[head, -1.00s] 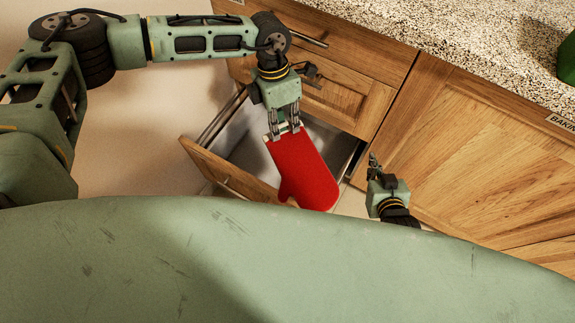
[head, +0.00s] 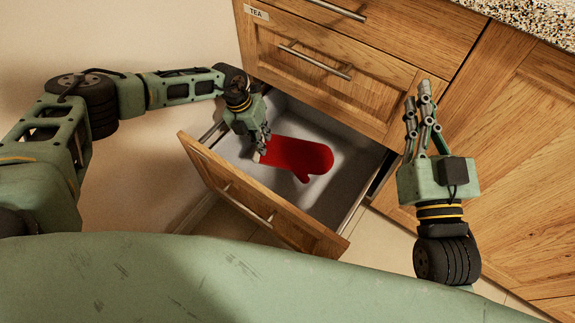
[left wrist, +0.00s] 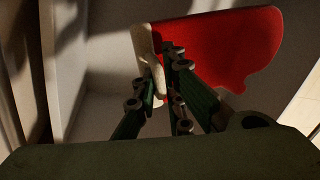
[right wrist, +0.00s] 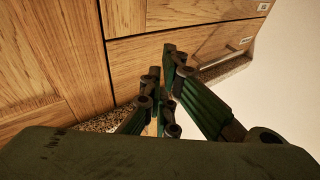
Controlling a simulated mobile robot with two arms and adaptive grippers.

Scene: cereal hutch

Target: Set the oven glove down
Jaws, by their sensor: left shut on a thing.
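The red oven glove (head: 300,158) is inside the open drawer (head: 350,165), thumb toward the drawer front. My left gripper (head: 262,150) is shut on its pale cuff at the glove's left end. In the left wrist view the fingers (left wrist: 165,75) pinch the cream cuff, and the red glove (left wrist: 225,45) extends to the right. I cannot tell whether the glove rests fully on the drawer floor. My right gripper (head: 423,110) is raised in front of the cabinet, empty; its fingers also show in the right wrist view (right wrist: 162,80), and their gap is hard to judge.
The wooden drawer front (head: 255,205) stands pulled out toward me. A closed drawer labelled TEA (head: 310,55) is above it, its bar handle jutting out. A cabinet door (head: 510,150) and the speckled counter (head: 530,18) are at the right.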

